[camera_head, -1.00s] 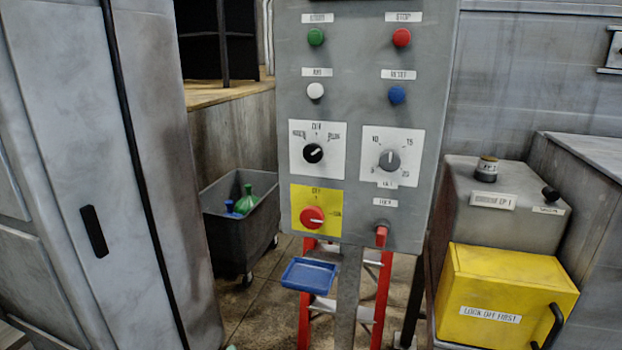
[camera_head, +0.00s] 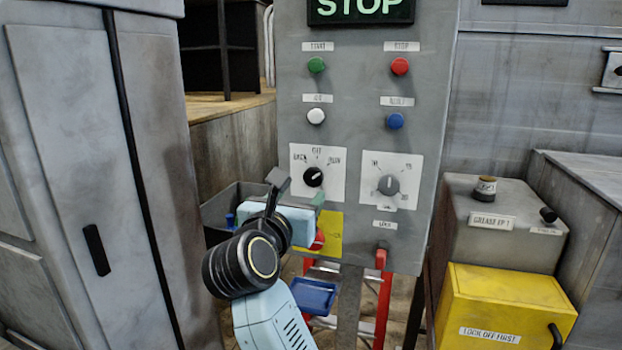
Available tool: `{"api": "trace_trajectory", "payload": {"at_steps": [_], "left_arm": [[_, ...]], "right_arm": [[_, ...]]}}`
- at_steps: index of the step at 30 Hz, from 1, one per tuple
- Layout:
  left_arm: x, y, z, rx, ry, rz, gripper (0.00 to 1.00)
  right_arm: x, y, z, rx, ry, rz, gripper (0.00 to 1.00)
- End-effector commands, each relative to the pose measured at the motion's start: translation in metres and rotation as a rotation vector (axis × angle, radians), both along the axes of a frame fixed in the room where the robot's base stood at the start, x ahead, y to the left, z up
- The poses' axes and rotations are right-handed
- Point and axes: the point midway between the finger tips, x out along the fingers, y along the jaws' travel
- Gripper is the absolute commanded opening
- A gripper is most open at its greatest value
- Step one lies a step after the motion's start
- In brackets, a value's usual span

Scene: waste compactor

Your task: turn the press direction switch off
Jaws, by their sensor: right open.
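The press direction switch (camera_head: 313,177) is a black rotary knob on a white plate with labels at left, top and right. The top label appears to read OFF. The knob's white mark points up and to the right, toward the right label. My right gripper (camera_head: 298,190) is in front of the panel, just below and left of the knob. Its fingers are apart, one to the left of the knob and one below it. I cannot tell whether either touches the panel. The gripper partly hides a red knob on a yellow plate (camera_head: 334,238). My left gripper is out of view.
A lit STOP sign (camera_head: 360,8) is on top. A blue tray (camera_head: 316,295) sits below. A yellow box (camera_head: 500,300) stands at right, a grey cabinet (camera_head: 75,130) at left.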

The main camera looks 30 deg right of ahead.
Motion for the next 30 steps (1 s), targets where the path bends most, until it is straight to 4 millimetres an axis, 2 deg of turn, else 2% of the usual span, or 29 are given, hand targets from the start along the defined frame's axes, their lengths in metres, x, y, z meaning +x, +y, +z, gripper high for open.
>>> {"api": "trace_trajectory", "payload": {"at_steps": [1, 6, 12, 25, 30], "left_arm": [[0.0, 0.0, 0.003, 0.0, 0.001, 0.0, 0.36], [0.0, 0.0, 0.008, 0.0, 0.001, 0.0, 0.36], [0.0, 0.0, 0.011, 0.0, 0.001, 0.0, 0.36], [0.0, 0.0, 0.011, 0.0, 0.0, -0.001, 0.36], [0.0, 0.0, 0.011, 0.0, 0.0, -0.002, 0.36]], "right_arm": [[0.007, -0.01, 0.003, -0.005, 0.0, -0.004, 0.59], [0.031, -0.037, 0.002, -0.007, 0.002, -0.004, 0.59], [0.049, -0.058, 0.001, -0.004, 0.002, -0.002, 0.59], [0.055, -0.065, 0.0, -0.002, 0.001, 0.0, 0.59], [0.055, -0.065, 0.0, -0.003, 0.002, 0.0, 0.38]]}}
